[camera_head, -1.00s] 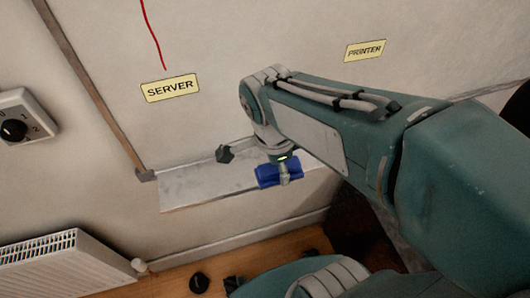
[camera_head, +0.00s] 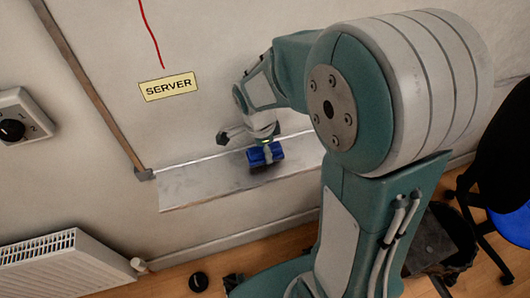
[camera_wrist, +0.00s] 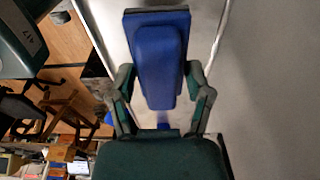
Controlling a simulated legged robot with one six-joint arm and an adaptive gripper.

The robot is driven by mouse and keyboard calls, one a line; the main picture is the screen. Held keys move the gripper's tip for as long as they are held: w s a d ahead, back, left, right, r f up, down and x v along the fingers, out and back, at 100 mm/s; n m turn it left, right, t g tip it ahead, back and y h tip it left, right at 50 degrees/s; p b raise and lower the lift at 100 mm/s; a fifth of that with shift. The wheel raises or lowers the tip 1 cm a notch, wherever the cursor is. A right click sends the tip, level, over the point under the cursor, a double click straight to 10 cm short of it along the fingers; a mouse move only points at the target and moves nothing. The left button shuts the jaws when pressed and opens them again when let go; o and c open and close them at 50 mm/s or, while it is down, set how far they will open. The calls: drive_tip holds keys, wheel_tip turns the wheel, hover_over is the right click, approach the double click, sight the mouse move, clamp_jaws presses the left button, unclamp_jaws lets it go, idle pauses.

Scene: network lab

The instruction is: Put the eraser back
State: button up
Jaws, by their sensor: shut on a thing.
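The blue eraser (camera_head: 265,154) is at the white tray ledge (camera_head: 200,182) below the whiteboard. In the head view it overlaps the ledge; whether it touches the surface I cannot tell. My gripper (camera_head: 265,146) is above the eraser and shut on it. In the wrist view the eraser (camera_wrist: 158,60) sits between both fingers of my gripper (camera_wrist: 163,95), its long side pointing away from the palm. The ledge's right part is hidden behind my arm.
A yellow SERVER label (camera_head: 168,86) and a red line (camera_head: 152,35) are on the board. A radiator (camera_head: 65,268) stands lower left, with a dial switch (camera_head: 20,125) above it. A blue-seated chair (camera_head: 505,190) is at right. The ledge's left part is clear.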

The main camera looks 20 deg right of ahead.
sight(260, 150)
drive_tip(key=shift+f, duration=0.95)
drive_tip(key=o, duration=1)
drive_tip(key=r, duration=0.4)
drive_tip(key=a+r, duration=0.1)
drive_tip(key=r, duration=0.6)
drive_tip(key=shift+a+r, duration=0.25)
drive_tip(key=shift+r, duration=0.05)
drive_tip(key=shift+s+r, duration=0.25)
drive_tip(key=shift+r, duration=0.2)
drive_tip(key=s+r+n+t, duration=0.2)
drive_tip(key=s+n, duration=0.5)
drive_tip(key=n, duration=0.2)
drive_tip(key=s+d+r+n+t+y, duration=0.1)
drive_tip(key=s+r+n+t, duration=0.2)
drive_tip(key=s+n, duration=0.3)
drive_tip(key=shift+s+d+r+n+t, duration=0.25)
drive_tip(key=shift+s+n+t, duration=0.1)
drive_tip(key=shift+n, duration=1.15)
